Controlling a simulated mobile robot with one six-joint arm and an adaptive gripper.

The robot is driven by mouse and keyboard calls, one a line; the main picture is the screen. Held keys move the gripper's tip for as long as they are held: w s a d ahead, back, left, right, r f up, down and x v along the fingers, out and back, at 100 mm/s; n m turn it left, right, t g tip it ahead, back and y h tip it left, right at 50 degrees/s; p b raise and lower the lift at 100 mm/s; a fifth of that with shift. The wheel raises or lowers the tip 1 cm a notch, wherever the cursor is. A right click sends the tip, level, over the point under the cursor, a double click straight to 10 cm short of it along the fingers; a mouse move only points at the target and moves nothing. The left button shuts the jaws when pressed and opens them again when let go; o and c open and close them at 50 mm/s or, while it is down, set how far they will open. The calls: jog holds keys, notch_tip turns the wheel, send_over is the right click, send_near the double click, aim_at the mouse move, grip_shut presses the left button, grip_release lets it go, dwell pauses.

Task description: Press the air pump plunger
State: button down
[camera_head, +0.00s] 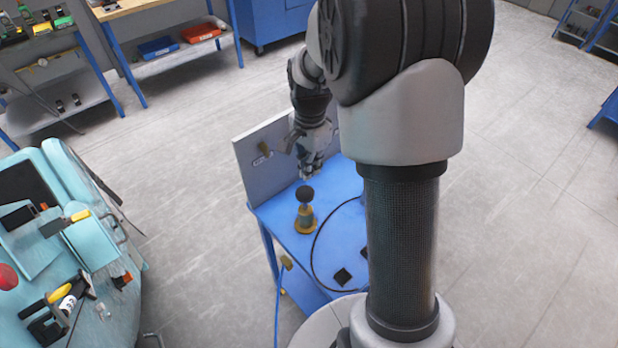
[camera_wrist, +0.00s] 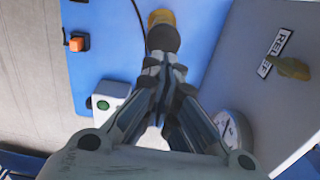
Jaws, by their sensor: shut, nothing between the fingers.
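The air pump stands upright on a blue table (camera_head: 262,213), with a round black plunger knob (camera_head: 305,192) above a brass-yellow base (camera_head: 304,222). The knob looks raised above the base. In the wrist view the dark knob (camera_wrist: 162,36) lies just beyond my fingertips, with the yellow base (camera_wrist: 160,16) behind it. My gripper (camera_head: 309,174) is shut and empty, pointing down close above the knob in the head view. The fingers also show shut in the wrist view (camera_wrist: 166,68). I cannot tell whether they touch the knob.
A grey upright panel (camera_head: 262,155) with a yellow valve handle (camera_wrist: 292,68) and a "RELIEF" label borders the table. A gauge (camera_wrist: 228,128), a box with a green button (camera_wrist: 103,103) and an orange part (camera_wrist: 78,43) are nearby. A black hose (camera_head: 318,245) curves over the tabletop.

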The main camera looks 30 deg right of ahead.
jog(key=shift+r, duration=1.55)
jog(key=shift+a, duration=0.1)
